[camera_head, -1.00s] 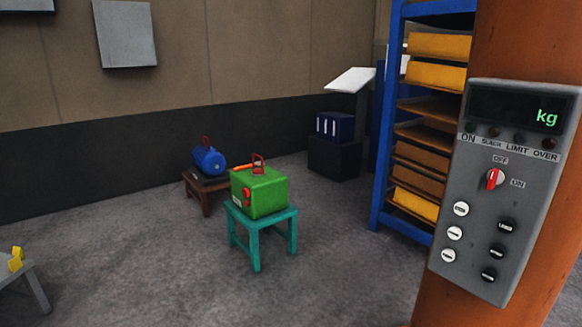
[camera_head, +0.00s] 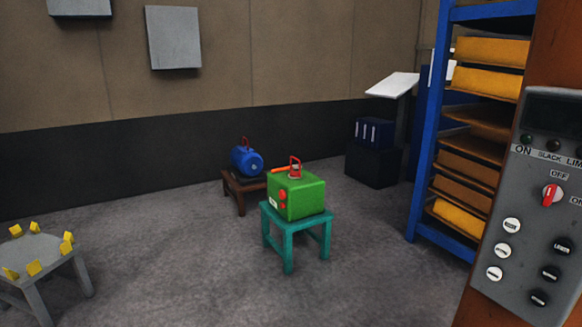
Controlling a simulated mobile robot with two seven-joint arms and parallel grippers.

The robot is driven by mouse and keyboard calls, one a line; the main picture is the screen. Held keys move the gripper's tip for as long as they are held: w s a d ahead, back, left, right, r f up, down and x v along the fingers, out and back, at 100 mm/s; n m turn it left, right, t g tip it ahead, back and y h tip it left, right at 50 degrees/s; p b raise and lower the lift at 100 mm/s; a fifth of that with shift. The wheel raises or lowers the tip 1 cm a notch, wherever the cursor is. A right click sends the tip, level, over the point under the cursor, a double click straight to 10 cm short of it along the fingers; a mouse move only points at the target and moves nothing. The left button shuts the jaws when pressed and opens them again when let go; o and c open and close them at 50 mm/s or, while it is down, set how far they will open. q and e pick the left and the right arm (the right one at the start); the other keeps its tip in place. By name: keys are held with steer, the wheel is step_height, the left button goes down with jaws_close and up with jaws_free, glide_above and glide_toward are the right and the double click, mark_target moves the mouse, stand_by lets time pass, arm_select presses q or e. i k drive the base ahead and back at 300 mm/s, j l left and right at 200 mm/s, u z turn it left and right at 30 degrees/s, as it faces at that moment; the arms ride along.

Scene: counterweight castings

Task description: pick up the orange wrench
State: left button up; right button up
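A small orange bar (camera_head: 282,170) shows just behind the top edge of the green box, beside the brown stool's right end. It may be the orange wrench. Its far end is hidden by the green box, and I cannot tell what it rests on. The green box (camera_head: 300,198) has a red handle on top and red knobs on one side. It stands on a teal stool (camera_head: 289,248). Neither of my grippers is in view.
A blue cylinder (camera_head: 246,161) with a red handle sits on a low brown stool (camera_head: 238,187). A grey table (camera_head: 38,250) with yellow blocks is at left. A blue rack (camera_head: 427,150) and an orange column with a control panel (camera_head: 540,220) stand at right. Floor between is clear.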

mark_target(296, 166)
steer(key=i+j+u, duration=0.35)
steer(key=i, duration=0.5)
steer(key=i+u, duration=0.4)
steer(key=i, duration=0.5)
steer(key=i+j+z, duration=0.15)
steer(key=i, duration=0.55)
steer(key=i+j+z, duration=0.2)
steer(key=i, duration=0.55)
steer(key=i+j+z, duration=0.1)
steer(key=i+z, duration=0.3)
steer(key=i+j+z, duration=0.2)
steer(key=z, duration=0.2)
steer(key=i+j+z, duration=0.3)
steer(key=z, duration=0.15)
steer(key=i+j+z, duration=0.25)
steer(key=j+z, duration=0.15)
